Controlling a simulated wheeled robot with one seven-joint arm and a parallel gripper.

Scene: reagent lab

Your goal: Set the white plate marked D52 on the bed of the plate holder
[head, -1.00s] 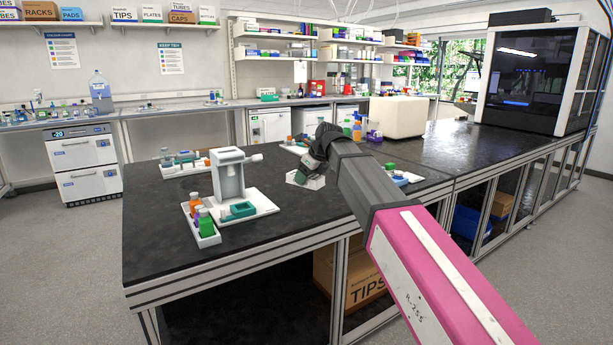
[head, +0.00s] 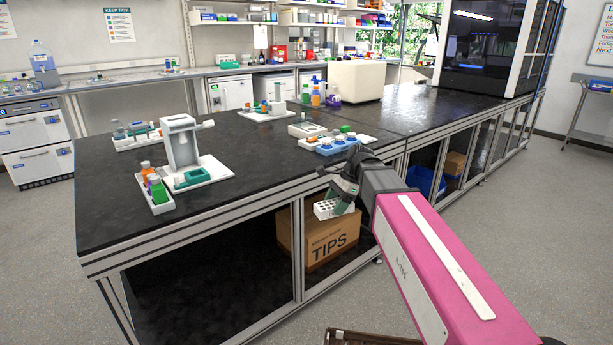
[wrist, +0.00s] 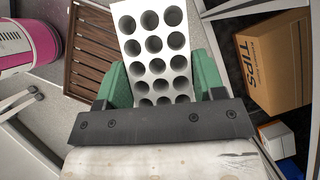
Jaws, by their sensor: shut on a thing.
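My gripper (head: 346,192) is shut on a white plate (head: 325,210) with several round wells. It holds the plate in the air in front of the bench's front edge, below the top. In the wrist view the plate (wrist: 141,33) sits between the two green fingers of my gripper (wrist: 158,78). No D52 mark can be read on it. A white stand with a teal frame on its white base (head: 194,178) is on the bench at left; it looks like the plate holder, with the teal frame as its bed. Nothing visible lies in that frame.
A rack with blue-ringed pots (head: 333,144) and a small white block (head: 306,130) are on the bench behind my gripper. A TIPS box (head: 318,240) is under the bench. The bench's front middle is clear.

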